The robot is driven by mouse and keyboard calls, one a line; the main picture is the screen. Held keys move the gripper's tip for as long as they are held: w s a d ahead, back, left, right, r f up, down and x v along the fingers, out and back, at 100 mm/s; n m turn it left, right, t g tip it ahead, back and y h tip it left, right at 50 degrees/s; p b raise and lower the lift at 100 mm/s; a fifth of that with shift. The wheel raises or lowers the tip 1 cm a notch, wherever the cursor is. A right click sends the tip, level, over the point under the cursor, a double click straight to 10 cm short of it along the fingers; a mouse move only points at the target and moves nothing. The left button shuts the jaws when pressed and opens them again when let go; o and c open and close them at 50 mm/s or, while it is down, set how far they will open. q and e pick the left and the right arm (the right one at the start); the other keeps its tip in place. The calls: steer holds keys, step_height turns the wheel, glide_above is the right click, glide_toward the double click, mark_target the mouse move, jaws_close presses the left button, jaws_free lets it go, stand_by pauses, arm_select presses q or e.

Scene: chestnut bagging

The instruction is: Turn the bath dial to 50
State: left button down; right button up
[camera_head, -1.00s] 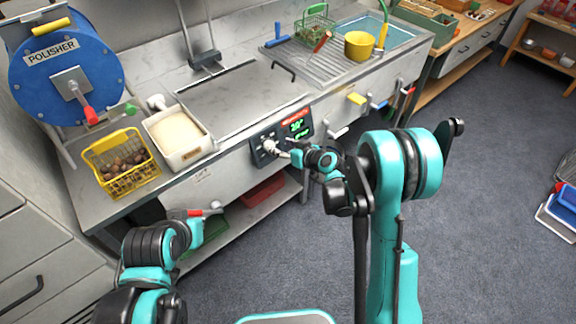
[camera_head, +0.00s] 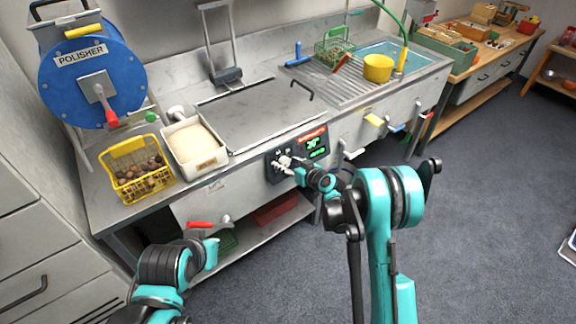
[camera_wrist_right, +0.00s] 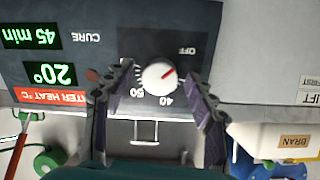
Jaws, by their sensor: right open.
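In the right wrist view, where the lettering is upside down, the pointer aims up and right, toward the OFF side. The readout (camera_wrist_right: 52,75) beside it shows 20°. My right gripper (camera_wrist_right: 157,80) is open, one finger on each side of the knob, with gaps visible. In the head view my right gripper (camera_head: 298,169) is at the control panel (camera_head: 317,146) on the bench front. My left gripper does not show, only its arm.
On the bench (camera_head: 257,103) are a yellow basket (camera_head: 140,180) of chestnuts, a white bran tub (camera_head: 196,150) and a blue polisher (camera_head: 92,85). A red-handled lever (camera_head: 200,225) sticks out of the bench front.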

steer(key=c, duration=1.2)
steer(key=shift+o, duration=0.2)
